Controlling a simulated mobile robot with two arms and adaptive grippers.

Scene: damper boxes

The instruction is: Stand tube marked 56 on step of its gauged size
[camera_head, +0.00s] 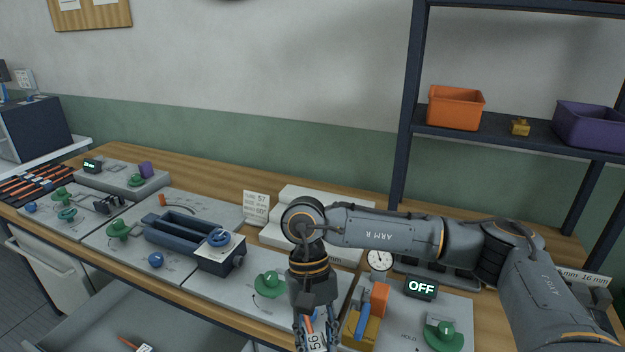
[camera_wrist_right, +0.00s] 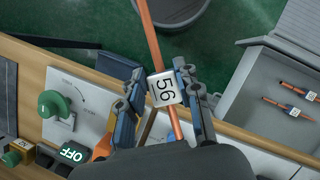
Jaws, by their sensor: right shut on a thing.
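The tube marked 56 (camera_wrist_right: 148,38) is a thin copper-orange rod with a white tag (camera_wrist_right: 164,89) reading 56. My right gripper (camera_wrist_right: 166,98) is shut around it at the tag, and the rod sticks out on both sides. In the head view my right gripper (camera_head: 314,328) hangs over the bench's front edge, with the tag (camera_head: 317,341) at the bottom of the picture. A white stepped block (camera_head: 277,236) stands at the back of the bench, partly hidden behind my right arm. Its size marks cannot be read. My left gripper is not in view.
A dial gauge (camera_head: 380,259) and a display reading OFF (camera_head: 420,288) stand right of my gripper. A blue-grey fixture (camera_head: 183,232) stands left. An open drawer (camera_wrist_right: 252,92) below the bench holds two tagged tubes (camera_wrist_right: 289,107). A shelf (camera_head: 545,138) rises behind.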

